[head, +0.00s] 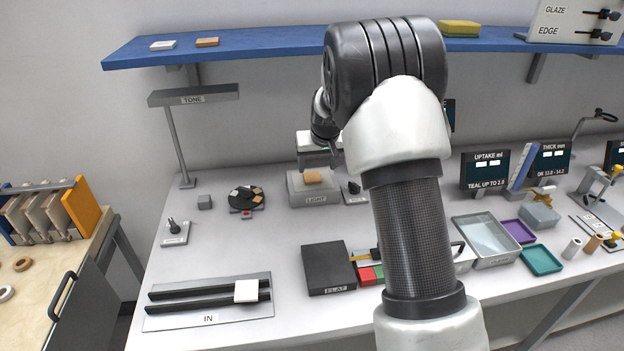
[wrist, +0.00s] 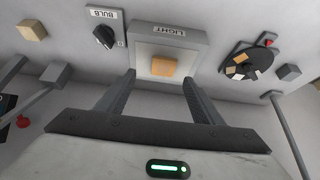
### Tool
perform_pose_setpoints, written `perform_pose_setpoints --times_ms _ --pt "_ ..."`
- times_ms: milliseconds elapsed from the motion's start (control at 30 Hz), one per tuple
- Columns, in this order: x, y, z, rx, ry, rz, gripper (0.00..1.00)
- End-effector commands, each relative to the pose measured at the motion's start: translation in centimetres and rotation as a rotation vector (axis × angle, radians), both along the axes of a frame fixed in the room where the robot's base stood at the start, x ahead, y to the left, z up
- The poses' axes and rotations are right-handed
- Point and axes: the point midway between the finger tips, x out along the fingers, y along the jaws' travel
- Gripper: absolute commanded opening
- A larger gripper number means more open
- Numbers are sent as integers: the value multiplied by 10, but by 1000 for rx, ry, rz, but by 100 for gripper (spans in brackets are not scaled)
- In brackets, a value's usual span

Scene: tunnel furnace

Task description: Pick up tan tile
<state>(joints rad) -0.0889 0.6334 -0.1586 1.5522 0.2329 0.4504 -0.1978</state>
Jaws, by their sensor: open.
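A tan tile (head: 312,177) lies flat on the pale top of the box marked LIGHT (head: 299,199). In the wrist view the tan tile (wrist: 164,67) sits near the middle of the box's lit white face (wrist: 145,52). My gripper (wrist: 160,82) is open and empty. Its two fingers point towards the box, one on each side of the tile in the picture, and I see no contact with the tile. In the head view my arm hides most of the gripper.
A dark disc (head: 246,198) with small tiles stands left of the box. A BULB knob (wrist: 104,36) sits beside it. A black FLAT plate (head: 328,268) and the IN rack with a white tile (head: 246,291) are nearer. A blue shelf (head: 240,50) runs above.

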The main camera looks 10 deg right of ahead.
Motion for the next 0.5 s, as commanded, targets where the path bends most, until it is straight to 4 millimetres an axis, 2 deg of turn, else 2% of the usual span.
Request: perform_pose_setpoints --times_ms 267,500 --pt "11 2 -19 0 -1 1 61" --pt "30 7 -48 0 0 0 61"
